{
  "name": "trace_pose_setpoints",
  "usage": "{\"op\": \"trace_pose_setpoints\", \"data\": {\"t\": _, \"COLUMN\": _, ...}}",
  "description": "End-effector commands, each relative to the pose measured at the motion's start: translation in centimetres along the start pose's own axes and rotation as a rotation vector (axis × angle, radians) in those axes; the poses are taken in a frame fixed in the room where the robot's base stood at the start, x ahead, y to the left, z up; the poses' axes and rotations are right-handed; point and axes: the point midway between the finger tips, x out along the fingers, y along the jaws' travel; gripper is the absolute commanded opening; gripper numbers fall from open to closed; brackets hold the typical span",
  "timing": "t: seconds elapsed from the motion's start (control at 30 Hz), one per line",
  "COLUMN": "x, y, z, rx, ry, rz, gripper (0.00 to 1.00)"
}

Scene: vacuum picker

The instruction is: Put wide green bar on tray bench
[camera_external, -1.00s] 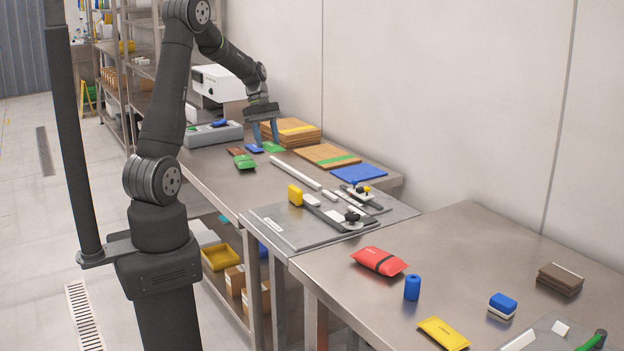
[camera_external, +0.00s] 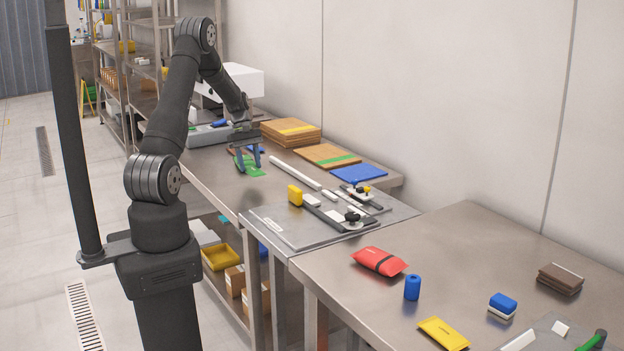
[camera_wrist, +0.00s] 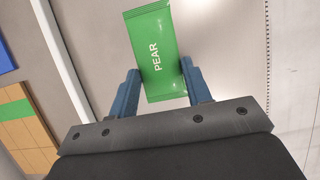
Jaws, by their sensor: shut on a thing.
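My gripper (camera_external: 248,160) is shut on the wide green bar (camera_external: 254,170), above the far metal bench. In the wrist view, the bar (camera_wrist: 155,48) is a flat green packet with white lettering "PEAR", held across its width between the blue fingers of my gripper (camera_wrist: 161,80). Its far end sticks out past the fingertips. Which surface is the tray bench, the pictures do not make certain.
The far bench (camera_external: 215,185) also holds wooden boards (camera_external: 290,129), a blue mat (camera_external: 358,173) and a white rod (camera_external: 295,175). A grey plate with fixtures (camera_external: 275,230) sits between the benches. The near bench (camera_external: 460,250) carries a red pouch (camera_external: 379,261) and a blue cylinder (camera_external: 412,287), with bare metal between.

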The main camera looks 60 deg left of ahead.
Motion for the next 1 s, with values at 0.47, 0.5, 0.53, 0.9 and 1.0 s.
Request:
{"op": "trace_pose_setpoints", "data": {"t": 0.47, "x": 3.6, "y": 0.0, "z": -1.5, "rx": 0.001, "ry": 0.001, "rz": 0.001, "gripper": 0.22}}
{"op": "trace_pose_setpoints", "data": {"t": 0.5, "x": 3.6, "y": 0.0, "z": -1.5, "rx": 0.001, "ry": 0.0, "rz": 0.001, "gripper": 0.22}}
{"op": "trace_pose_setpoints", "data": {"t": 0.53, "x": 3.6, "y": 0.0, "z": -1.5, "rx": 0.001, "ry": 0.0, "rz": 0.001, "gripper": 0.22}}
{"op": "trace_pose_setpoints", "data": {"t": 0.9, "x": 3.8, "y": 0.0, "z": -1.6, "rx": 0.0, "ry": 0.0, "rz": 0.001, "gripper": 0.66}}
{"op": "trace_pose_setpoints", "data": {"t": 1.0, "x": 3.8, "y": 0.0, "z": -1.6, "rx": 0.0, "ry": 0.0, "rz": 0.001, "gripper": 0.66}}
